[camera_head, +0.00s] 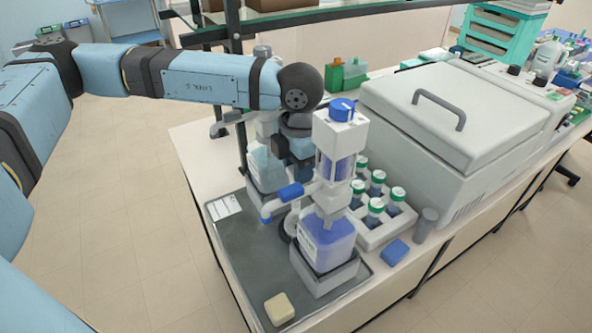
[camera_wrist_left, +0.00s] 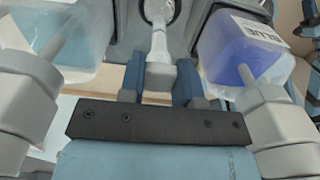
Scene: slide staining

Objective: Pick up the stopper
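My left gripper (camera_head: 296,160) points down between two dispensers, partly hidden behind the front one. In the left wrist view its two blue-grey fingers (camera_wrist_left: 160,85) stand apart on either side of a slim white piece with a grey-blue base (camera_wrist_left: 158,45). I cannot tell whether the fingers touch this piece, or whether it is the stopper. The front dispenser (camera_head: 328,242) holds blue liquid and has a blue cap (camera_head: 342,108) on top. The rear dispenser (camera_head: 266,168) is partly hidden by my arm. My right gripper is not in view.
A rack (camera_head: 372,238) of several green-capped bottles stands right of the front dispenser, beside a grey cylinder (camera_head: 427,224) and a blue block (camera_head: 395,252). A beige block (camera_head: 279,309) lies on the dark tray (camera_head: 240,255). A large lidded machine (camera_head: 455,130) blocks the right. The tray's front left is clear.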

